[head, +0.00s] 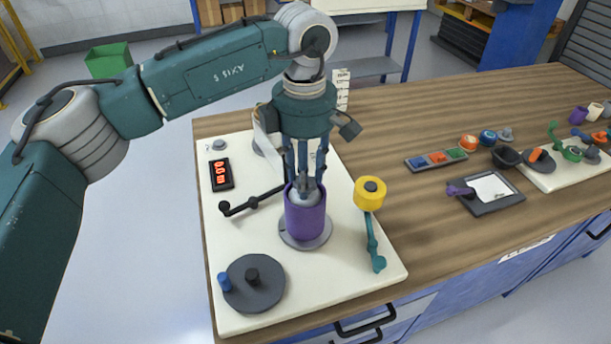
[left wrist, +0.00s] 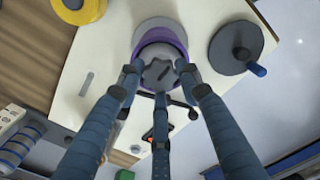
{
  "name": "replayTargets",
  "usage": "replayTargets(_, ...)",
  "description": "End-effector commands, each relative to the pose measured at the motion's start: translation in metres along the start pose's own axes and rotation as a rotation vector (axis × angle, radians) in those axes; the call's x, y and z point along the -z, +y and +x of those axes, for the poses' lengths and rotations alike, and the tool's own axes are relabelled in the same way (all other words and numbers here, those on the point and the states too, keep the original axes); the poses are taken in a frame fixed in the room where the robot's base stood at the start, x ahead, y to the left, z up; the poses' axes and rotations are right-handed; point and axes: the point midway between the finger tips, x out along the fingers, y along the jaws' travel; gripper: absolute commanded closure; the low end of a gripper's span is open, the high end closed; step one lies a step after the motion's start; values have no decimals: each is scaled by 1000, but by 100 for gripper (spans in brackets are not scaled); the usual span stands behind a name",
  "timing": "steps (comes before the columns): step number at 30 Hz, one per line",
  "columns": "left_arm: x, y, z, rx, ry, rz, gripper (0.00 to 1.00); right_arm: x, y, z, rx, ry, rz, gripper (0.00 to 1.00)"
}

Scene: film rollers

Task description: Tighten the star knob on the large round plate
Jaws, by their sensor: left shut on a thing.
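A grey star knob (left wrist: 158,74) sits at the top of a purple roller (head: 305,215), with the purple rim (left wrist: 175,42) around it in the left wrist view. The roller stands upright on a grey round plate (head: 292,240) on the cream board. My left gripper (head: 306,183) points straight down from above, its three fingers (left wrist: 158,80) closed around the star knob. The fingers partly hide the knob in the head view. My right gripper is in neither view.
A dark disc (head: 268,293) with a blue handle lies at the board's front left. A yellow roller (head: 370,193) on a teal arm (head: 373,245) stands close on the right. A red digital display (head: 221,174) and a black lever (head: 252,200) are on the left.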

Motion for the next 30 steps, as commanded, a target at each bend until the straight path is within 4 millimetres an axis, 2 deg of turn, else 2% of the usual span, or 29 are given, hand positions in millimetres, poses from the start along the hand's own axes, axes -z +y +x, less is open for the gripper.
replayTargets(14, 3, 1, -1, -1, 6, 9, 91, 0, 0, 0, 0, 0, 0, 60)
replayTargets(15, 3, 1, -1, -1, 6, 9, 59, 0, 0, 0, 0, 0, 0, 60)
replayTargets(17, 3, 1, -1, -1, 6, 9, 47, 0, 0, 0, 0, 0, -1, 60)
replayTargets(26, 1, 1, -1, -2, 2, 11, 46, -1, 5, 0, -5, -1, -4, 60)
replayTargets(30, 1, 1, -13, -3, 2, 10, 46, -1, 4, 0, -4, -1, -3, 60)
